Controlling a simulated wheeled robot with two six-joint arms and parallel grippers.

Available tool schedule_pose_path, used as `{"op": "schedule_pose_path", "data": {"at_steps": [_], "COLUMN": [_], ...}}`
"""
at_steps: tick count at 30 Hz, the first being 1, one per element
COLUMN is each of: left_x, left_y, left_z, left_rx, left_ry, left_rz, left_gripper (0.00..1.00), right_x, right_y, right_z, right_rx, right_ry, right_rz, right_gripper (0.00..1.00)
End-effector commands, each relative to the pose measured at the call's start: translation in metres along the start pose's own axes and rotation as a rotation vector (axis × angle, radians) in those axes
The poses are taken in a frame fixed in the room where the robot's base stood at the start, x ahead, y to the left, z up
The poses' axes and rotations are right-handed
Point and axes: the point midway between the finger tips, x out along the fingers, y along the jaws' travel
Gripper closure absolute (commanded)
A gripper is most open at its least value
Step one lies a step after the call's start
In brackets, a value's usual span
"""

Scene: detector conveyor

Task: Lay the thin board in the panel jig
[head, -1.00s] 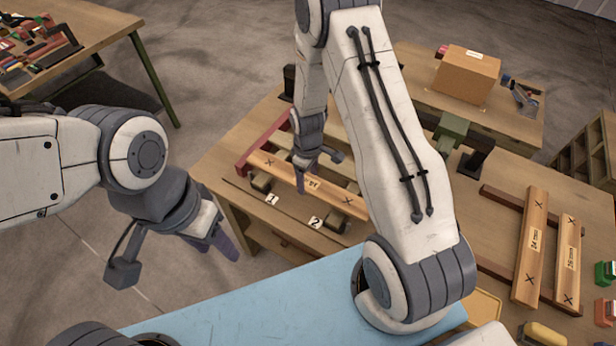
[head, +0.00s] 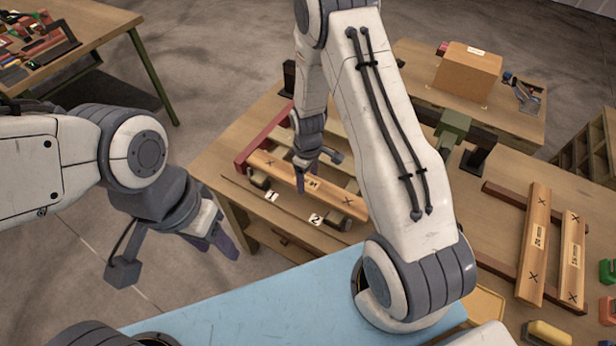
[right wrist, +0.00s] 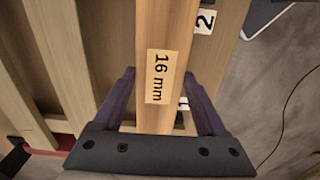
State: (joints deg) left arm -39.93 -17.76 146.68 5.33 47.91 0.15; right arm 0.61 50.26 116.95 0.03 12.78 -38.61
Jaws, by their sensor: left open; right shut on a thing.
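The thin board (right wrist: 160,25), labelled 16 mm, is a pale wooden strip with X marks. In the head view the board (head: 335,195) lies lengthwise along the front of the panel jig. My right gripper (head: 300,183) is shut on its middle, with one finger on each side in the right wrist view. The panel jig has a red fence (head: 262,138) at its left, pale slats, and dark blocks (head: 332,219) by tags 1 and 2. I cannot tell whether the board rests fully on the jig. My left gripper (head: 225,240) is open and empty, away from the jig.
Two other labelled boards (head: 535,235) (head: 571,250) lie on dark rails at the right. A cardboard box (head: 467,75) stands at the back. A yellow object (head: 547,332) sits at the lower right. A table with tools (head: 90,45) is at the upper left.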

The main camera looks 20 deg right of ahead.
Motion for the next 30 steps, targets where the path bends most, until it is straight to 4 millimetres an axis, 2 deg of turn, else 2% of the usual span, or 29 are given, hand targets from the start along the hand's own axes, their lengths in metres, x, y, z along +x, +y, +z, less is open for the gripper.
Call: {"op": "schedule_pose_path", "data": {"at_steps": [13,14,15,24,30], "left_x": [0.009,0.008,0.008,0.009,0.015], "left_y": [-0.001,-0.001,-0.001,-0.001,-0.001], "left_z": [0.001,0.000,0.000,0.001,0.001], "left_rx": [0.000,0.000,0.000,0.001,0.001], "left_ry": [0.000,0.000,0.000,0.000,0.000], "left_rz": [0.000,0.000,0.000,0.000,0.000], "left_gripper": [0.50,0.50,0.50,0.50,0.50], "right_x": [0.012,0.011,0.010,0.008,-0.017], "right_y": [0.000,0.000,0.000,0.000,0.001], "right_z": [0.000,-0.001,-0.001,-0.001,-0.001], "right_rx": [0.000,0.000,0.000,0.000,0.000], "right_ry": [0.001,0.001,0.001,0.001,0.005], "right_rz": [0.001,0.001,0.001,0.001,0.004], "right_gripper": [0.92,0.14,0.00,0.00,0.00]}}
